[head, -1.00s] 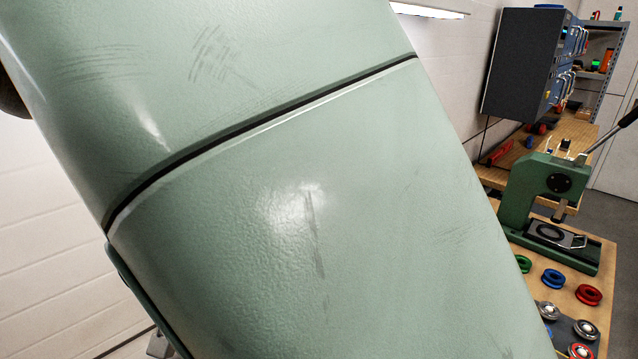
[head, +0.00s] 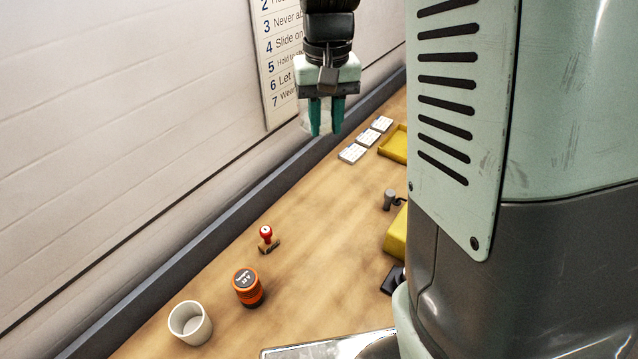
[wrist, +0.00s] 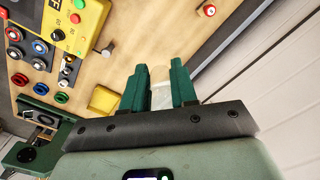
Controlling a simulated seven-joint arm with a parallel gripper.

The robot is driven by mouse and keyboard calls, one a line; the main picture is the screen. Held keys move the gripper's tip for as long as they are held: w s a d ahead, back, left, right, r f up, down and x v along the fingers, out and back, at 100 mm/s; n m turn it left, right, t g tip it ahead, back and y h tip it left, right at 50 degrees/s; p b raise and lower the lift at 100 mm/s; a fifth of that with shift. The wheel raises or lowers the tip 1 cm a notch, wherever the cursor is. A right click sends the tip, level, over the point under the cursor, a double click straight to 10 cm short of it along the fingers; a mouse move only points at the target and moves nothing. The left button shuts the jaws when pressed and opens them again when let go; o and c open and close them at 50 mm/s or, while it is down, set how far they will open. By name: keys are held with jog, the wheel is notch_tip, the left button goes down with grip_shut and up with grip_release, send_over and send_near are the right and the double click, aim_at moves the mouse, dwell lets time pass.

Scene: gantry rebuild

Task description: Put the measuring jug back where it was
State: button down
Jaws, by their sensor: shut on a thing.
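My gripper (head: 326,128) is in the upper middle of the head view, with its teal fingers pointing down. It is shut on a clear, whitish thing, which appears to be the measuring jug (head: 325,116). The jug is in the air above the back edge of the wooden bench (head: 320,220), near the wall. In the wrist view my gripper (wrist: 158,72) shows the pale, see-through jug (wrist: 161,90) between the two fingers. Its handle and markings cannot be made out.
On the bench are a white cup (head: 190,324), an orange canister (head: 249,287), a red-topped stamp (head: 267,238), white cards (head: 367,138) and a yellow tray (head: 394,146). A dark ledge (head: 210,228) runs along the wall. Bare wood lies between the stamp and cards.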

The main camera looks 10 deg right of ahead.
jog(key=shift+s+a+f+m, duration=0.1)
jog(key=shift+a+f+m, duration=0.4)
jog(key=shift+f+m, duration=2.7)
jog(key=shift+s+a+f+n, duration=0.15)
jog(key=shift+a+f, duration=0.4)
jog(key=shift+f, duration=5.85)
jog(key=shift+s+a+f+m, duration=0.1)
jog(key=shift+a+f+m, duration=0.4)
jog(key=shift+f+m, duration=2.7)
notch_tip(320, 180, down, 4)
jog(key=n, duration=0.3)
jog(key=shift+r, duration=0.25)
jog(key=c, duration=0.9)
grip_release()
jog(key=shift+r, duration=0.15)
